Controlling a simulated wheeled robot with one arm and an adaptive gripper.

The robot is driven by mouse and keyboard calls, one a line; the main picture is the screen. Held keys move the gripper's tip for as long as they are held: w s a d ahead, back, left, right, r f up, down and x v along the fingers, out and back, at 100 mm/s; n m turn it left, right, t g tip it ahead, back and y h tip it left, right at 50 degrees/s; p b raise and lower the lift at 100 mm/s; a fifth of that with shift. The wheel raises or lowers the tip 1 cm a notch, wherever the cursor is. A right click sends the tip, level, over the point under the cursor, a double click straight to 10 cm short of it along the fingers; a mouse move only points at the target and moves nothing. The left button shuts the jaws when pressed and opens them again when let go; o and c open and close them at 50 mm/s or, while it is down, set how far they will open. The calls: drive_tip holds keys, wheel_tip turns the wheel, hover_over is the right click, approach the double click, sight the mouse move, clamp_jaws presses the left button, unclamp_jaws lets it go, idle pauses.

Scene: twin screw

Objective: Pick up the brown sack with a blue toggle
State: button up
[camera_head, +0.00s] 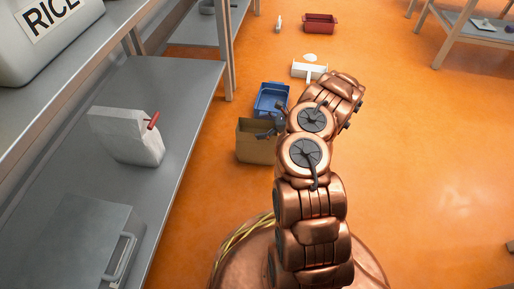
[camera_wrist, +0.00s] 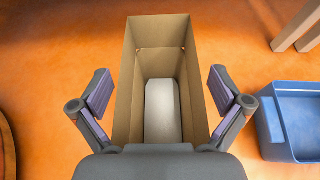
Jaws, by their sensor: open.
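I see no brown sack with a blue toggle in either view. My gripper (camera_head: 268,128) is open and empty above the box. In the wrist view my gripper's fingers (camera_wrist: 160,90) are spread on either side of the box.
A blue bin (camera_head: 271,97) stands just behind the box and shows at right in the wrist view (camera_wrist: 290,125). The grey shelf (camera_head: 75,180) borders the left.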

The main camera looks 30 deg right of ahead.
drive_tip(key=c, duration=1.1)
drive_tip(key=shift+c, duration=0.2)
drive_tip(key=shift+r, duration=0.15)
